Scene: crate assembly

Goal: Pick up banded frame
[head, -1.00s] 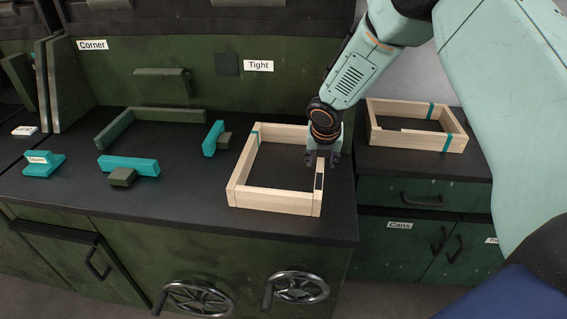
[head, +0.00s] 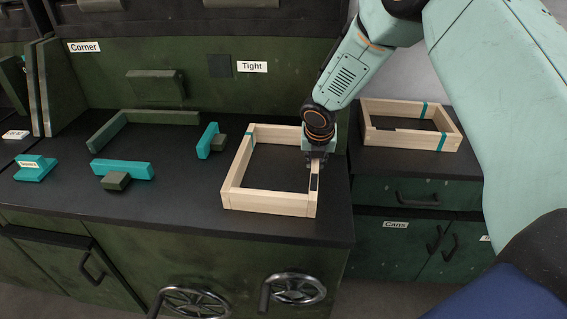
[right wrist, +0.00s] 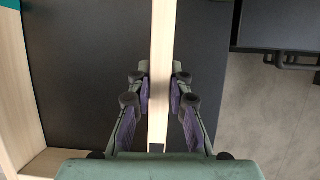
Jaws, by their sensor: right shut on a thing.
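A pale wooden frame (head: 268,201) lies flat on the black bench top, with a teal band at its back left corner and a dark strip on its right wall. My right gripper (head: 317,160) is shut on the right wall of this frame from above. In the right wrist view the gripper (right wrist: 159,95) has a finger on each side of the wooden wall (right wrist: 162,40). A second wooden frame (head: 393,143) with two teal bands sits on the counter at the right, apart from my gripper. My left gripper is not in view.
Teal and dark green blocks (head: 122,168) and a dark green corner piece (head: 150,118) lie left of the held frame. A green back panel (head: 150,60) stands behind. Handwheels (head: 295,288) stick out from the bench front. A gap separates the two counters.

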